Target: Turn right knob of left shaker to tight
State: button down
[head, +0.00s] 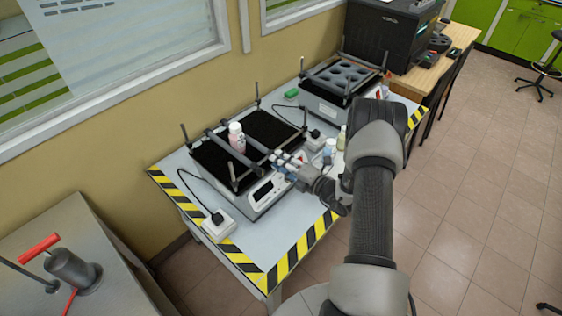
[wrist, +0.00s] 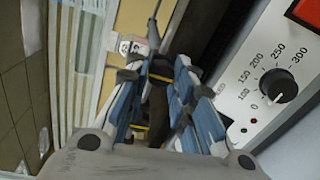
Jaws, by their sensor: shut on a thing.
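The left shaker (head: 262,191) is a white box with a black top, corner posts and grey clamp bars, standing on the bench. A white bottle with a pinkish label (head: 237,138) stands between the bars. My gripper (head: 281,160) is at the shaker's front right corner, by the end of a clamp bar. In the wrist view its blue-padded fingers (wrist: 158,100) are closed around a dark part, which I take to be the right knob. The fingers hide most of it, so I cannot tell how tight it is.
A dial (wrist: 278,86) numbered up to 300 and a red switch (wrist: 307,10) are on the shaker's front panel, close to my gripper. The right shaker (head: 335,88) holds a tray with round holes. Small bottles (head: 329,148) stand near my arm. A power socket (head: 218,224) sits at the front left.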

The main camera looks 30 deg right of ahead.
jog(key=shift+f, duration=0.1)
jog(key=c, duration=1.4)
grip_release()
jog(key=shift+o, duration=0.2)
jog(key=v, duration=1.2)
